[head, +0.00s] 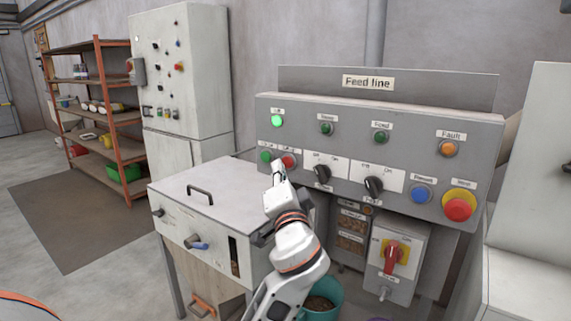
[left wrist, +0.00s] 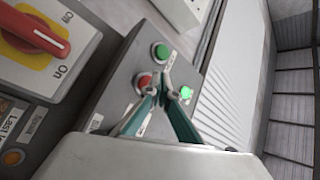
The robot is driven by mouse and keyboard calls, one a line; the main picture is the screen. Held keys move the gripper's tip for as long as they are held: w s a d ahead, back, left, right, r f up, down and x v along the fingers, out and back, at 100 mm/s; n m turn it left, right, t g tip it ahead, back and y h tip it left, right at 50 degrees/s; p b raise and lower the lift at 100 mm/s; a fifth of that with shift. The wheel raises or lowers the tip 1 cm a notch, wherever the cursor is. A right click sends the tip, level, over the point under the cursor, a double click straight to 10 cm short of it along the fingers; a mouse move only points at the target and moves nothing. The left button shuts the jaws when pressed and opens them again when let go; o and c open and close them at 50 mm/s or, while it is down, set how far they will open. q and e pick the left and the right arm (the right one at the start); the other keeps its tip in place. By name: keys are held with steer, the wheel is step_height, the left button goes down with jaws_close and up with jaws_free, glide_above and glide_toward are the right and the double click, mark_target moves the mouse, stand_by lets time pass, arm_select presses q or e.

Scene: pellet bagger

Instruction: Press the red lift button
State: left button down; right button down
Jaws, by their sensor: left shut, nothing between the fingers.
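The red lift button (head: 289,161) is a small round red button on the lower left of the grey Feed line panel (head: 300,116). A green button (head: 266,156) is left of it, and a lit green lamp (head: 277,121) is above. My left gripper (head: 279,168) is shut and empty, its tips at the panel by the red button. In the left wrist view the tips of the gripper (left wrist: 164,78) meet beside the red button (left wrist: 144,82), partly covering it. I cannot tell whether they touch it. My right gripper is out of view.
Two black selector knobs (head: 322,174) are right of the red button. A blue button (head: 421,194) and a large red mushroom button (head: 458,207) are at the far right. A white hopper lid with a handle (head: 200,195) is left of my arm. A red-handled switch (head: 391,256) is below.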

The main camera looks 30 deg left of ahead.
arm_select(q)
steer(key=shift+w, duration=0.1)
stand_by(0.5)
steer(key=shift+w, duration=0.35)
steer(key=shift+w, duration=0.3)
stand_by(0.5)
steer(key=shift+s, duration=0.8)
steer(key=s, duration=0.2)
steer(key=s+p, duration=0.1)
steer(key=s, duration=0.3)
steer(key=shift+a+p, duration=0.25)
steer(key=shift+p, duration=0.1)
